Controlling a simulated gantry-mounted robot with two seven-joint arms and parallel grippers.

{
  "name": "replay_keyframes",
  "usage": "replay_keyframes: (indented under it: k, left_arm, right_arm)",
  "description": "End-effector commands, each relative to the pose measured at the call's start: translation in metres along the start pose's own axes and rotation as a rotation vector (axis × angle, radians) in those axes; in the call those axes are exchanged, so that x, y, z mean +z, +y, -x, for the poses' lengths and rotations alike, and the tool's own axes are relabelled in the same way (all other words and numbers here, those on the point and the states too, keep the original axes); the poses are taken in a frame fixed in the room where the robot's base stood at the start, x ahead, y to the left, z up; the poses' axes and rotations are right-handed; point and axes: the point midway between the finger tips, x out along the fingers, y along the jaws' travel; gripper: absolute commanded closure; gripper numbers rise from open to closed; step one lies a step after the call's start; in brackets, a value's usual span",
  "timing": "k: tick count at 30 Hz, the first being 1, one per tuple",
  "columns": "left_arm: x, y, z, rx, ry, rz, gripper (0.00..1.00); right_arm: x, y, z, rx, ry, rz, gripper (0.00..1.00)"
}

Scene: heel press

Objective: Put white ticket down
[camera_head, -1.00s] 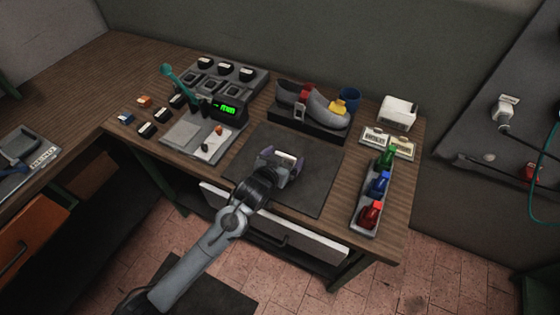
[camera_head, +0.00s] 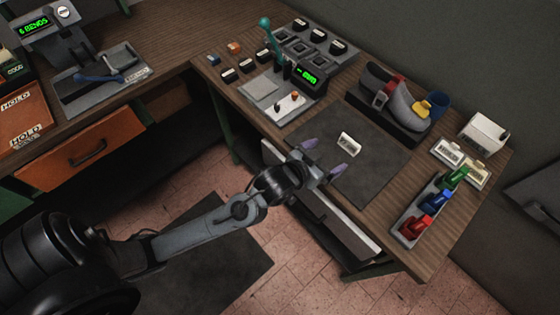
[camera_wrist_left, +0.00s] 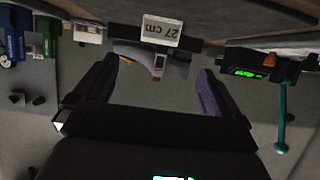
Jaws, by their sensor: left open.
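The white ticket (camera_head: 349,144) rests on the dark mat (camera_head: 365,178), near the mat's middle, with nothing holding it. In the left wrist view the ticket (camera_wrist_left: 161,31) appears upside down and reads "27 cm". My left gripper (camera_head: 326,158) is open and empty at the front side of the mat, with its purple-padded fingers apart and pointing towards the ticket. In the left wrist view the left gripper (camera_wrist_left: 158,72) has a gap between its fingers and the ticket. My right gripper is not in view.
Behind the mat stands a grey shoe form (camera_head: 403,98) on a black base. A control panel with a green display (camera_head: 309,77) is left of the mat. A tray of green, blue and red pieces (camera_head: 431,205) and a white box (camera_head: 482,131) are to the right.

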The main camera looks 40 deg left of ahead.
Motion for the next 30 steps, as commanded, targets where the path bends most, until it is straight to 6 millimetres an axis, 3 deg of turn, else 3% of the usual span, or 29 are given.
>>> replay_keyframes:
  k: [5,9,12,15,20,30]
  left_arm:
    - [0.061,0.001,0.034,0.008,-0.217,-0.003,0.02]
    - [0.124,-0.002,0.086,0.017,-0.476,-0.024,0.02]
    - [0.159,-0.007,0.125,0.022,-0.640,-0.045,0.02]
    - [0.180,-0.010,0.156,0.026,-0.758,-0.063,0.00]
    - [0.194,-0.014,0.179,0.029,-0.843,-0.079,0.00]
    - [0.195,-0.014,0.179,0.029,-0.845,-0.079,0.00]
  right_arm:
    - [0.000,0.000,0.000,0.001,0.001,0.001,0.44]
    - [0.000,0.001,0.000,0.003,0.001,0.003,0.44]
    - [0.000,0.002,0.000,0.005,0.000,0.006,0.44]
    - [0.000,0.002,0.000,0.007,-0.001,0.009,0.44]
    - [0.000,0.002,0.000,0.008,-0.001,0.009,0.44]
    - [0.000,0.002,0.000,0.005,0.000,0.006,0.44]
